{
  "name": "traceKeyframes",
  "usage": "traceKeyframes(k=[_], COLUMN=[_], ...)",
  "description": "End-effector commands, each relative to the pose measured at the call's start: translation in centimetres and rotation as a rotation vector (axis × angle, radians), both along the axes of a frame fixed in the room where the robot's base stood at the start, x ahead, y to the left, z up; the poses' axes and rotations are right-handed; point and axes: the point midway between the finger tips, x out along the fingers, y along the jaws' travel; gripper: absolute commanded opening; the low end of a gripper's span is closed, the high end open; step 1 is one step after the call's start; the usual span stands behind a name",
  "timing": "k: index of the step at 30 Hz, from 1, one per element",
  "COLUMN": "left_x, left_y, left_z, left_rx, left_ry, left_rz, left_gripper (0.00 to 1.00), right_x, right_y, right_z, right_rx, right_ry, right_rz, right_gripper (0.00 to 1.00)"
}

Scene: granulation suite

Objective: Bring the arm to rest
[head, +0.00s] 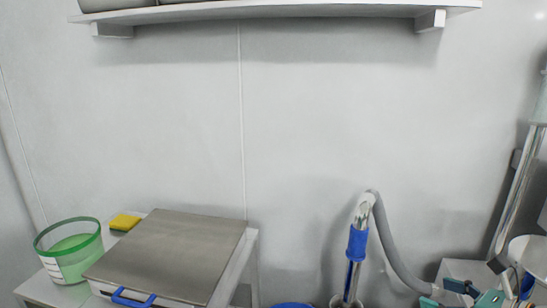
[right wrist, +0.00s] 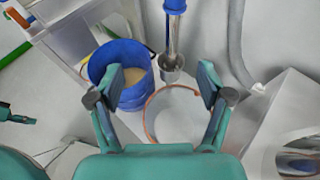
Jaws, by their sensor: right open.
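My right gripper (head: 474,287) shows low at the right of the head view, near the white equipment at the right edge. In the right wrist view its two teal fingers (right wrist: 161,80) are spread apart with nothing held between them. Beyond them are a blue tub (right wrist: 130,103) with pale contents and a metal tube end (right wrist: 172,65). A teal part (right wrist: 15,113) at the left edge of the right wrist view may belong to my left gripper; its jaws cannot be made out.
A green-rimmed clear tub (head: 68,262), a yellow sponge (head: 125,222) and a steel-topped box with a blue handle (head: 170,250) stand at lower left. A suction wand (head: 357,245) with a grey hose (head: 390,245) stands right of centre. A shelf (head: 270,10) crosses the wall above.

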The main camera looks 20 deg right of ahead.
Motion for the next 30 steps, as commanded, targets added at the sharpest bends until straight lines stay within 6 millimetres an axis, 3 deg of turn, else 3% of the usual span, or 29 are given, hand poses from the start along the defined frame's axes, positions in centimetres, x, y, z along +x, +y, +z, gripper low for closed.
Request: traceKeyframes(k=[3,11,17,20,23,26,30], left_x=[0.0,0.0,0.0,0.0,0.0,0.0,0.0], left_y=[0.0,0.0,0.0,0.0,0.0,0.0,0.0], left_z=[0.6,1.7,2.7,3.4,4.2,5.1,6.3], left_rx=[0.0,0.0,0.0,0.0,0.0,0.0,0.0], left_ry=[0.0,-0.001,0.0,0.0,0.0,0.0,0.0], left_rz=[0.0,0.0,0.0,0.0,0.0,0.0,0.0], left_gripper=[0.43,0.43,0.43,0.43,0.43,0.43,0.43], right_x=[1.3,4.7,5.8,5.5,3.9,0.5,-6.5], right_y=[1.7,7.2,13.4,17.6,22.8,28.0,33.0], right_z=[0.6,-1.7,-5.3,-8.1,-12.1,-16.7,-23.1], right_rx=[0.013,0.123,0.204,0.22,0.192,0.092,-0.168], right_ry=[-0.009,0.023,0.11,0.192,0.302,0.412,0.49], right_rz=[0.053,0.211,0.383,0.499,0.665,0.888,1.283], right_gripper=[0.79,0.79,0.79,0.79,0.79,0.79,0.79])
